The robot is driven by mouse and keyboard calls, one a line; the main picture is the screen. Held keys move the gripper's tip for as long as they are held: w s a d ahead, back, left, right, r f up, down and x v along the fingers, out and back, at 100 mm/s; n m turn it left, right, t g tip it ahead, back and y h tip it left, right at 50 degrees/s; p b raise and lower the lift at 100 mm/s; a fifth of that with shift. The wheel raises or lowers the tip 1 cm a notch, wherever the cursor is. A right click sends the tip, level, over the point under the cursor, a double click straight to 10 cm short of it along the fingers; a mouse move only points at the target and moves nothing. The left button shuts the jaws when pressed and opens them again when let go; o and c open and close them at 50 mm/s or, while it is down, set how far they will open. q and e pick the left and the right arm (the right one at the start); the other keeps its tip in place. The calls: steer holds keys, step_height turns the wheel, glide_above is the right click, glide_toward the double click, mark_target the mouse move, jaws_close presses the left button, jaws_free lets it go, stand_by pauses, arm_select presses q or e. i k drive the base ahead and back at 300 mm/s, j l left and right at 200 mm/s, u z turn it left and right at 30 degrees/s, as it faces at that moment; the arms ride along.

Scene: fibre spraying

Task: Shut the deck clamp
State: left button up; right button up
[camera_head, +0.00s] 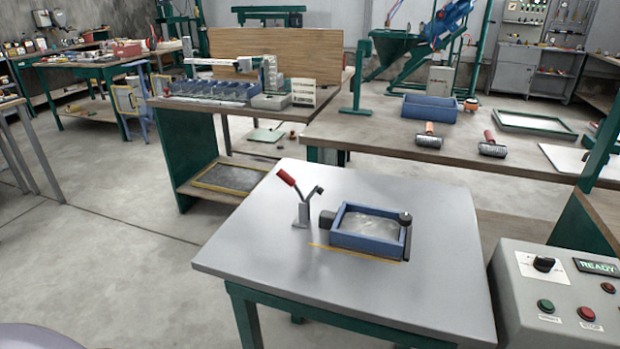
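The deck clamp (302,211) stands on the grey table top (240,238), just left of a blue-framed tray (343,239). Its red handle (287,178) is raised and slants up to the left. Its dark arm points up to the right, clear of the tray, so the clamp looks open. The tray holds a flat pale grey sheet (370,225). Dark knobs sit at its left end and its far right corner, with a dark bar along its right side. Neither of my grippers is in view.
A control box (570,290) with a READY display, a black knob and coloured buttons stands at the right. Behind is a long bench (400,150) with two rollers, a blue bin (430,107) and a green-framed tray (533,124). The front of the grey table is clear.

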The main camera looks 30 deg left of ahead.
mark_target(282, 173)
steer(key=k+j+u, duration=0.1)
steer(key=j, duration=0.35)
steer(key=k+j+u, duration=0.1)
steer(key=j, duration=0.35)
steer(key=j+u, duration=0.1)
steer(key=j, duration=0.35)
steer(key=k, duration=0.1)
